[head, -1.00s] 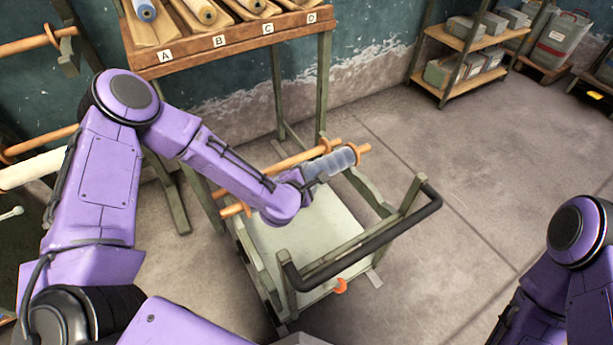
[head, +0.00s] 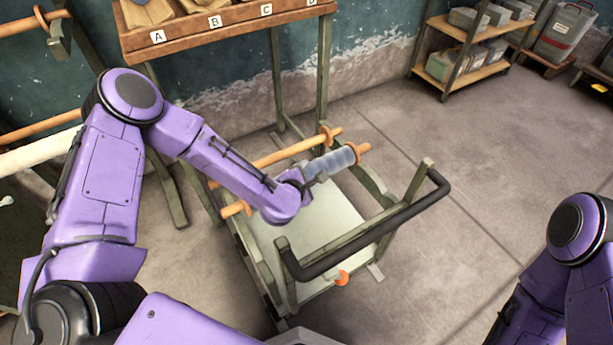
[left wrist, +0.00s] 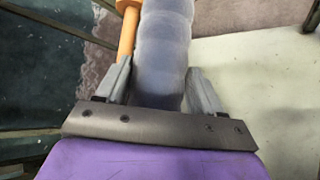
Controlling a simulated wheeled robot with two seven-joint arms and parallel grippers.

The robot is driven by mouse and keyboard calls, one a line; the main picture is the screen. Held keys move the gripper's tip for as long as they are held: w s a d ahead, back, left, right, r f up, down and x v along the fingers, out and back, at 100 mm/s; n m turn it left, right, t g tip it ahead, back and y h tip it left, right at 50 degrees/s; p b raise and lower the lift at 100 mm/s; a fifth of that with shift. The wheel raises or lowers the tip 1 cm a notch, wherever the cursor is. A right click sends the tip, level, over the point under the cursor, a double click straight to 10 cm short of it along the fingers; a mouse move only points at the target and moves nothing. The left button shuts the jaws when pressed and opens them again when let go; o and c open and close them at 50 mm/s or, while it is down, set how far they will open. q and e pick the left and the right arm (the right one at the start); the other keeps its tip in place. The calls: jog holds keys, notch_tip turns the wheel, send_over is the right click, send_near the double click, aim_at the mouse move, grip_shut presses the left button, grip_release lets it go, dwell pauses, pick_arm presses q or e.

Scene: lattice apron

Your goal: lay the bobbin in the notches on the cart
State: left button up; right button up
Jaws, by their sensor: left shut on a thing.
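The bobbin (head: 340,158) is a grey-blue roll on an orange spindle with discs near its ends. My left gripper (head: 306,177) is shut on its roll. The left wrist view shows the roll (left wrist: 163,50) between the two fingers. The bobbin lies slanted over the far part of the green-grey cart (head: 345,215), whose pale deck shows below it. My gripper and forearm hide much of the bobbin's near-left part. I cannot tell whether its ends touch the cart's notches. My right gripper is out of view.
An orange rod with a disc (head: 285,153) runs beside the bobbin on its far side. The cart's black handle (head: 370,237) is at the near right. A rack with lettered places (head: 240,17) stands behind, and a shelf unit (head: 470,65) at the back right. Floor to the right is clear.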

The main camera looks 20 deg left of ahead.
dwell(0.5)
pick_arm(q)
jog(key=shift+f+b, duration=1.2)
jog(key=shift+f, duration=0.05)
jog(key=shift+f, duration=0.15)
jog(key=shift+f+b, duration=0.35)
jog(key=shift+b, duration=0.05)
jog(key=shift+f, duration=0.15)
jog(key=o, duration=1.5)
jog(key=v, duration=0.7)
jog(key=shift+s+p, duration=0.25)
jog(key=shift+p, duration=0.15)
